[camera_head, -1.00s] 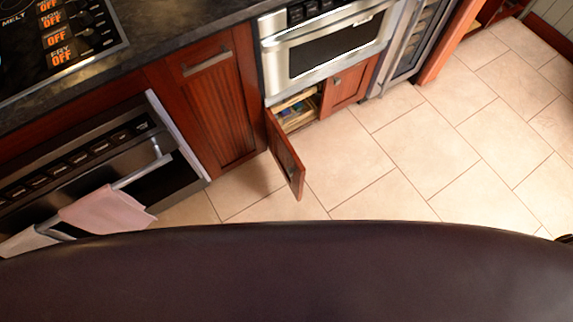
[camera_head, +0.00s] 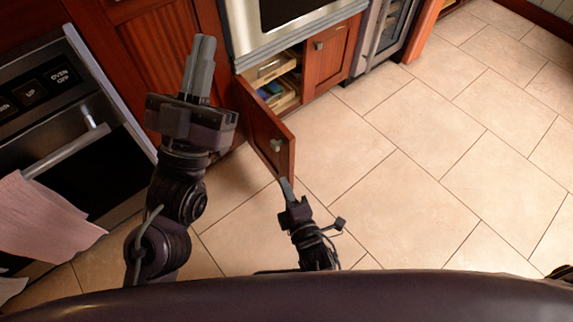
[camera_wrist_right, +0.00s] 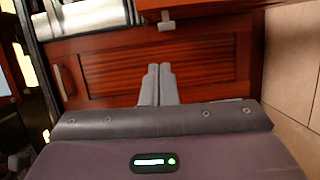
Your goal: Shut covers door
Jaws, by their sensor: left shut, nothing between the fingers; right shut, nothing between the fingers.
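The open cover door (camera_head: 262,130), a red-brown wooden cabinet door with a small metal knob (camera_head: 276,146), stands swung out below the built-in steel appliance. My right gripper (camera_head: 286,188) is shut and empty, its tips close to the lower free corner of this door; contact cannot be told. In the right wrist view its fingers (camera_wrist_right: 158,72) overlap a wooden panel (camera_wrist_right: 205,62) with metal handles near it; which door this is cannot be told. My left gripper (camera_head: 202,62) is shut and empty, raised left of the open door. The matching right door (camera_head: 328,58) is closed.
Drawers (camera_head: 272,68) with contents show inside the open cabinet. An oven (camera_head: 60,110) with a pink towel (camera_head: 45,215) on its handle is at left. A glass-fronted steel unit (camera_head: 385,35) stands at right. Tiled floor (camera_head: 430,170) right of the door is clear.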

